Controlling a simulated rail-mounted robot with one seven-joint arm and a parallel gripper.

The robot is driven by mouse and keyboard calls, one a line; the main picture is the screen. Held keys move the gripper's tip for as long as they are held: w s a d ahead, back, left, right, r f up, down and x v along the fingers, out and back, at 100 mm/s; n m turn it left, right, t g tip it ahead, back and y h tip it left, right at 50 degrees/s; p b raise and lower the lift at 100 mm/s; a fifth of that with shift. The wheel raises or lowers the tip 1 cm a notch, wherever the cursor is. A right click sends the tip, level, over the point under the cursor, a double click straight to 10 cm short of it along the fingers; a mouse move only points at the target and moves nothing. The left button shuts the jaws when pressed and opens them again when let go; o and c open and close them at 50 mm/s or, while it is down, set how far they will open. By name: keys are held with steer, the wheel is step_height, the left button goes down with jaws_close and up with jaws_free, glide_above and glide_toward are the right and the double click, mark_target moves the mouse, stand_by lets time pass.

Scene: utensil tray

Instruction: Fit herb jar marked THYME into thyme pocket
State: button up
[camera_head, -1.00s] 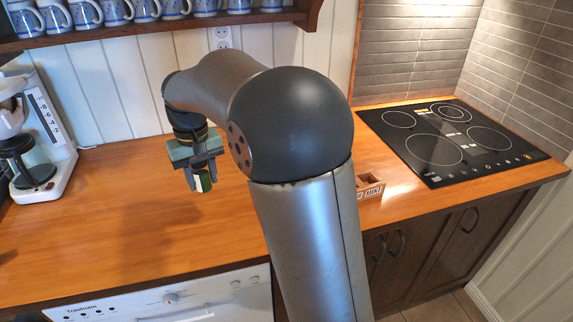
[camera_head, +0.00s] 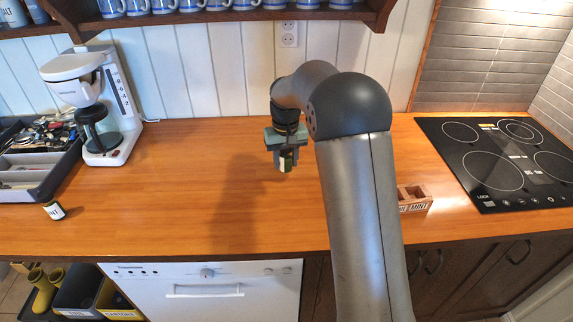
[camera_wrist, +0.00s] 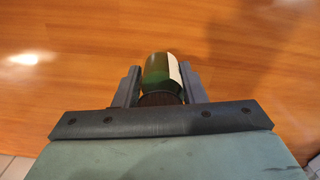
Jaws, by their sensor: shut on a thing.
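My gripper (camera_head: 286,160) is shut on a small green jar (camera_head: 285,164) with a pale label and holds it above the counter. In the wrist view the jar (camera_wrist: 159,72) lies between the two fingers, its dark lid toward the palm. Its label text cannot be read. A wooden rack (camera_head: 418,206) with open pockets stands on the counter to the right of my arm. One pocket front reads MINT; my arm hides the rack's left part, and no THYME marking can be made out. My gripper is left of the rack and apart from it.
Another small jar (camera_head: 54,210) sits at the counter's left front. A grey utensil tray (camera_head: 30,190) and a coffee maker (camera_head: 100,105) stand at the left. A black hob (camera_head: 500,170) is at the right. The middle of the wooden counter (camera_head: 190,190) is clear.

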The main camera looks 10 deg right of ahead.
mark_target(287, 168)
steer(key=shift+w+d+f, duration=0.25)
steer(key=shift+w+f, duration=0.4)
steer(key=shift+f, duration=0.15)
steer(key=shift+f+p, duration=0.35)
steer(key=shift+f, duration=1.15)
steer(key=shift+f, duration=0.25)
steer(key=o, duration=1)
steer(key=shift+o, duration=0.2)
steer(key=shift+r, duration=0.2)
